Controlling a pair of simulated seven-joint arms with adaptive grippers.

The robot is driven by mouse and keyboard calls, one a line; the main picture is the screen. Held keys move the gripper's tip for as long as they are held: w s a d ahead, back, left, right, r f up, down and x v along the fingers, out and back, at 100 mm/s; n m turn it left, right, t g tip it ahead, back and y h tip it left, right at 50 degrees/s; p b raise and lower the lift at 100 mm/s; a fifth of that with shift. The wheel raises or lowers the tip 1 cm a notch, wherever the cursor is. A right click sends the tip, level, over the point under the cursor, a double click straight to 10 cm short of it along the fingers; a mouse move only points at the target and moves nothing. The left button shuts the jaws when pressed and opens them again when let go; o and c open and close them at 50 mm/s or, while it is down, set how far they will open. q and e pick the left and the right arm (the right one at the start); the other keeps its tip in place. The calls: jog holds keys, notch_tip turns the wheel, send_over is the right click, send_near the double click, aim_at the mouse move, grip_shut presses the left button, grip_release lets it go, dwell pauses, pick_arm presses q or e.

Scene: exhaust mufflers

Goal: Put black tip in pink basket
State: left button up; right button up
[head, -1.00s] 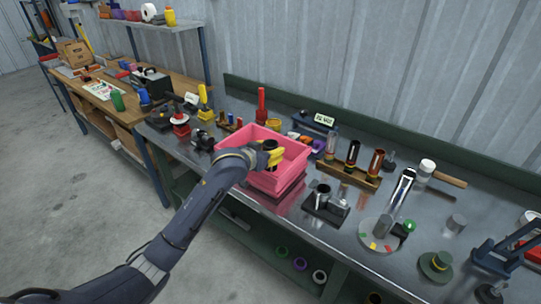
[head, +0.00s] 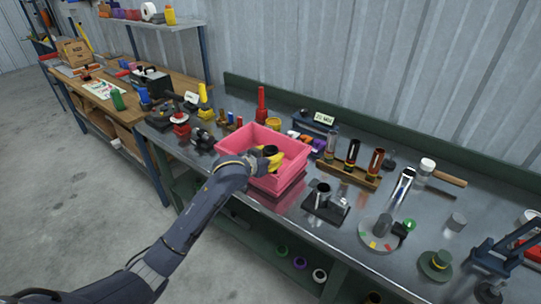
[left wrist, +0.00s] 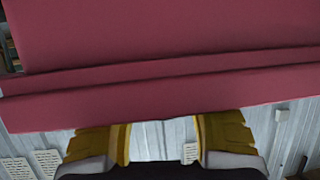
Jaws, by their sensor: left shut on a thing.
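The pink basket (head: 295,150) stands on the metal bench in the head view. My left gripper (head: 272,158), with yellow fingertips, is at the basket's opening and shut on the black tip (head: 270,150). The tip's dark round rim shows between the fingers, low within the basket's outline; whether it touches the floor cannot be told. In the left wrist view the basket's pink wall (left wrist: 160,80) fills the upper part, and the two yellow fingers of my left gripper (left wrist: 160,140) stand apart below it. My right gripper is not seen.
A wooden rack (head: 348,175) with several tubes stands right of the basket. A black block with metal cups (head: 325,200) is in front of it. A red bottle (head: 261,105) stands behind the basket. Tools and small parts crowd the bench to its left.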

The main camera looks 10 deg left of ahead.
pick_arm(q)
jog(key=shift+f, duration=0.15)
jog(key=o, duration=1.3)
jog(key=shift+f, duration=0.15)
jog(key=shift+c, duration=0.2)
jog(key=shift+r, duration=0.25)
jog(key=r+v, duration=0.1)
jog(key=v, duration=1.1)
